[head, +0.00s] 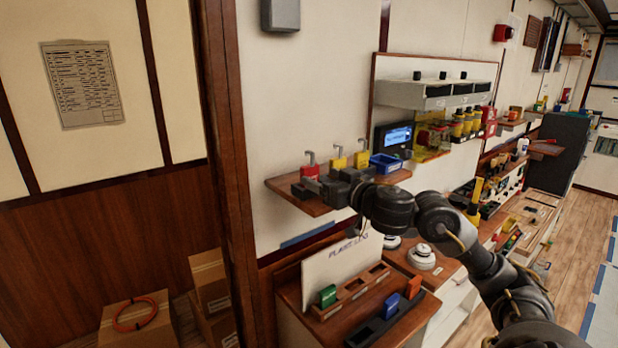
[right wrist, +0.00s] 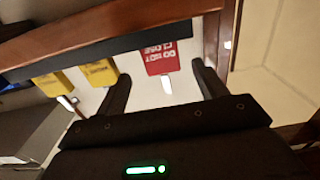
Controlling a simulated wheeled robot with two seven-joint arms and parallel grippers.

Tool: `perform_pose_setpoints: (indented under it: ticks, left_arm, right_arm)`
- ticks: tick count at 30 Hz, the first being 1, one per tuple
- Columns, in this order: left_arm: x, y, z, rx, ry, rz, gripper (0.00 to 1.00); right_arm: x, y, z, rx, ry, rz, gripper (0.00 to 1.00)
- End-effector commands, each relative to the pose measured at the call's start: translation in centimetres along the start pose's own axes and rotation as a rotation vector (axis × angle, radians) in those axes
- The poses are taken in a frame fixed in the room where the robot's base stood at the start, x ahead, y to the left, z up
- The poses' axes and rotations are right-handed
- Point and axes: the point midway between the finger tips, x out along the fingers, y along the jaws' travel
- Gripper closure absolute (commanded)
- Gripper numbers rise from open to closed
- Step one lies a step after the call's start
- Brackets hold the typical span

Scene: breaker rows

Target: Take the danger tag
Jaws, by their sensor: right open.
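The red danger tag (head: 310,171) stands at the left end of a wooden wall shelf, with a grey hook-shaped top. In the right wrist view the tag (right wrist: 161,57) shows white lettering that seems to read "DO NOT CLOSE", upside down. My right gripper (head: 316,186) is at the shelf, close in front of the tag. In the right wrist view its two fingers (right wrist: 162,75) are apart, with the tag between and just beyond their tips. I see no contact. Its jaws are open and empty. My left gripper is not in view.
Two yellow tags (head: 338,164) (head: 362,159) stand right of the red one on the shelf (head: 287,186). A blue bin (head: 385,163) sits at the shelf's right end. A wooden post (head: 227,150) rises on the left. A cabinet with a "PLANT LOG" board (head: 338,262) is below.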

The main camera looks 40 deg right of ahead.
Motion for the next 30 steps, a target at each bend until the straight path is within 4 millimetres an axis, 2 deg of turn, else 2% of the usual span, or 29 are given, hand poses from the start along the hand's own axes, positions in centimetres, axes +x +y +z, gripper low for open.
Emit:
perform_pose_setpoints:
  ticks: [2,7,12,21,30]
  left_arm:
    - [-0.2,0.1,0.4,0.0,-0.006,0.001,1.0]
    - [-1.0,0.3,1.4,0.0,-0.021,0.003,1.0]
    - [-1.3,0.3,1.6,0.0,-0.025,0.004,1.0]
    - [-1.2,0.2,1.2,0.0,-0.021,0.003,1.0]
    - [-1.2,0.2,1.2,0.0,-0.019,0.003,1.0]
  right_arm:
    - [0.4,0.0,0.0,0.003,-0.001,0.0,0.29]
    - [2.9,-0.3,0.2,0.008,-0.001,-0.002,0.29]
    - [4.8,-0.3,0.3,0.002,0.0,0.0,0.29]
    - [5.2,-0.3,0.4,-0.001,-0.001,-0.001,0.3]
    - [5.2,-0.3,0.4,0.0,-0.001,-0.001,0.7]
